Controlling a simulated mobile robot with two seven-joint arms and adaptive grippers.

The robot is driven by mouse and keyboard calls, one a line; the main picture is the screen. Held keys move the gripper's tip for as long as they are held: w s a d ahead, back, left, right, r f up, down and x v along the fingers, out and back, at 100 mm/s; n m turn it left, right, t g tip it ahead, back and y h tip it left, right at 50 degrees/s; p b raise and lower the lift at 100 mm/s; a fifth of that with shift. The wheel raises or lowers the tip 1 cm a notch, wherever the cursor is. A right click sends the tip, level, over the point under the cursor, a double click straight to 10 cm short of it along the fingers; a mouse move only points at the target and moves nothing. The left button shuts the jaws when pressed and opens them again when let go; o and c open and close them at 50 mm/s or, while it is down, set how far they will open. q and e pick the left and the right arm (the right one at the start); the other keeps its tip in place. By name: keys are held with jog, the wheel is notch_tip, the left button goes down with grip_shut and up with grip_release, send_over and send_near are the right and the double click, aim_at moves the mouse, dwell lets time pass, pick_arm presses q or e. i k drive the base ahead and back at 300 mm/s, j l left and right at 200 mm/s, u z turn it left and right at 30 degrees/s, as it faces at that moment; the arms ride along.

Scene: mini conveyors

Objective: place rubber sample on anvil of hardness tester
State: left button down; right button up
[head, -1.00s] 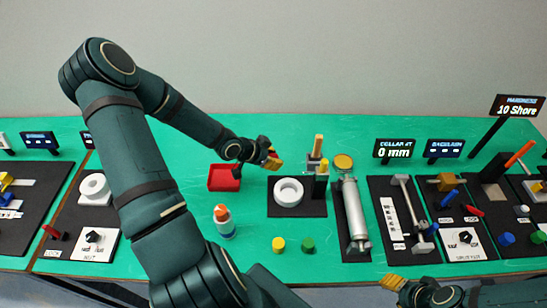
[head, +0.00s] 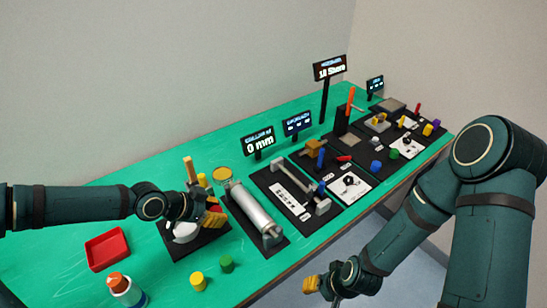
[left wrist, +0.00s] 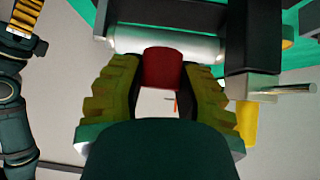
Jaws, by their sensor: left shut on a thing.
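My left gripper (head: 214,213) is shut on a dark red block, taken as the rubber sample; in the left wrist view this red sample (left wrist: 162,67) sits between the two yellow fingers. In the head view the gripper is above the black plate with the white ring, left of the silver cylinder. The hardness tester (head: 341,122) stands farther back right, with an orange-red upright part and a "Shore" display (head: 330,68) on a post. Its anvil is too small to make out. My right gripper (head: 312,284) is low at the front; its finger gap is not clear.
An empty red tray (head: 107,249) lies at left, beside an orange-capped bottle (head: 127,291). A silver cylinder (head: 253,211) and other black device plates stand between my left gripper and the tester. Posted displays rise behind them. Yellow and green pegs stand in front.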

aim_at(351, 139)
jog(key=i+l+z, duration=0.1)
jog(key=i+l, duration=0.25)
jog(key=l, duration=0.25)
jog(key=i+l, duration=0.4)
jog(key=l, duration=0.2)
jog(key=i+l+z, duration=0.15)
jog(key=i+l, duration=0.2)
jog(key=l, duration=0.25)
jog(key=i+l, duration=0.4)
jog(key=l+z, duration=0.05)
jog(key=l, duration=0.1)
